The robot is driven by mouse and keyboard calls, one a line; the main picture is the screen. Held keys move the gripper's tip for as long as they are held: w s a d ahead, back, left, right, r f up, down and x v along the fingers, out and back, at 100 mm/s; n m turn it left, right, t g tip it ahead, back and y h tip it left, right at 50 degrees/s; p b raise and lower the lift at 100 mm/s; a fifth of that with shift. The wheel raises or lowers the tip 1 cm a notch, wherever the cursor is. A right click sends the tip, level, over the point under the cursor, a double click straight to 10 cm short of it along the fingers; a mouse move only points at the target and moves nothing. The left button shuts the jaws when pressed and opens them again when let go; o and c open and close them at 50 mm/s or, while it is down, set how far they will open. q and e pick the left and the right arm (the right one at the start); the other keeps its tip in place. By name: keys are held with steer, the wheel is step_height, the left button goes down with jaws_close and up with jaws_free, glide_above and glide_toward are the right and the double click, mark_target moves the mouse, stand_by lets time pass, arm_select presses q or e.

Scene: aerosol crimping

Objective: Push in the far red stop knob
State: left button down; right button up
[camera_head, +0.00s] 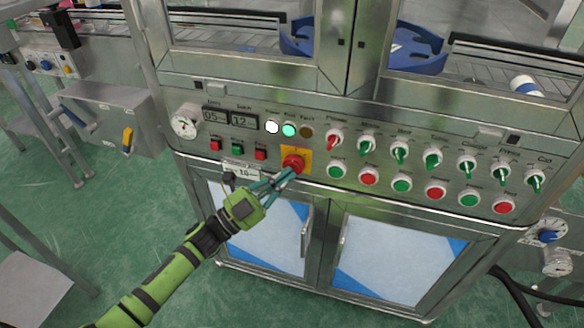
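The red stop knob (293,162) is a round red mushroom head on a yellow plate, in the middle of the machine's front panel. My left gripper (289,173) reaches up to it from the lower left. Its teal fingers converge, and their tips look together at the knob's lower edge. They overlap the knob in the picture; I cannot tell whether they touch it. Nothing shows between the fingers. I cannot tell how far in the knob sits. My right gripper is not in view.
Right of the knob are a row of selector switches (399,151) and a row of red and green buttons (402,185). Small buttons (237,149) and a gauge (185,126) are on the left. Cabinet doors with a handle (306,229) lie below. Green floor is open at lower left.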

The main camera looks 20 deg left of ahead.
arm_select(q)
steer(key=shift+w, duration=0.4)
stand_by(0.4)
steer(key=shift+s, duration=0.8)
steer(key=shift+s+p, duration=0.1)
steer(key=shift+p, duration=0.2)
steer(key=s+p, duration=0.2)
steer(key=s, duration=0.2)
steer(key=shift+s+a, duration=0.1)
steer(key=shift+s, duration=0.3)
